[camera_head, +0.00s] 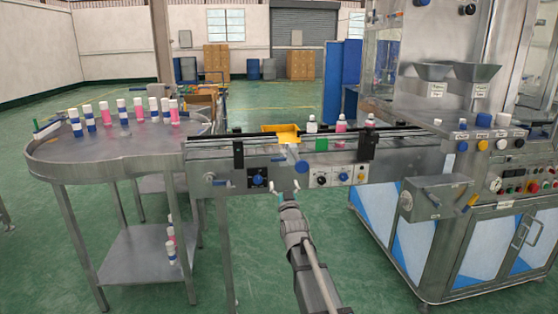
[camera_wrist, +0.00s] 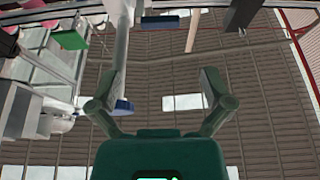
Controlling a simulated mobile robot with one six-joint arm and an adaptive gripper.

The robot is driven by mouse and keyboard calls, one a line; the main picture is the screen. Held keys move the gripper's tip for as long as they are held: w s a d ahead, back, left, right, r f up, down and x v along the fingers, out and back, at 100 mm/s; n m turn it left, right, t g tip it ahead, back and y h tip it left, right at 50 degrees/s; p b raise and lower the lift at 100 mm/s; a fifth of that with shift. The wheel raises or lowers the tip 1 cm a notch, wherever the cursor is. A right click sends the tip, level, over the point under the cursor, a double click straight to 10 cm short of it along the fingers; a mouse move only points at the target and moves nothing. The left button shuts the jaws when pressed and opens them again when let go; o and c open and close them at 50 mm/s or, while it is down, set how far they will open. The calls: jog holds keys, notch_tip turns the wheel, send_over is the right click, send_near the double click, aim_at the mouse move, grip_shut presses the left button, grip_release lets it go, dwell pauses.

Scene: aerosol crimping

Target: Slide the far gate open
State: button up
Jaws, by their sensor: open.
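My gripper (camera_head: 288,190) is in front of and below the near side of the conveyor (camera_head: 215,168), pointing up. In the wrist view its two fingers (camera_wrist: 163,75) are spread wide with nothing between the tips. A pale bar with a blue end (camera_wrist: 124,105) hangs close to the left finger; I cannot tell if they touch. In the camera_head view a blue knob (camera_head: 301,166) shows on the conveyor's side just above my gripper. I cannot tell for certain which part is the far gate.
A round steel table (camera_head: 120,155) with several pink and blue-white cans stands at the left. A few cans stand on the conveyor near a black post (camera_head: 367,145). A yellow tray (camera_head: 281,133) lies behind it. The crimping machine (camera_head: 430,215) blocks the right. Green floor is open in front.

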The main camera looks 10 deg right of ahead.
aim_at(279, 158)
jog(key=p+x, duration=0.4)
jog(key=x, duration=0.7)
jog(key=shift+w+r, duration=0.1)
jog(key=shift+w, duration=0.1)
jog(key=c, duration=1.1)
jog(key=s, duration=0.6)
jog(key=shift+c, duration=0.2)
jog(key=o, duration=1.1)
jog(key=shift+s, duration=0.1)
jog(key=shift+o, duration=0.2)
jog(key=shift+w, duration=0.2)
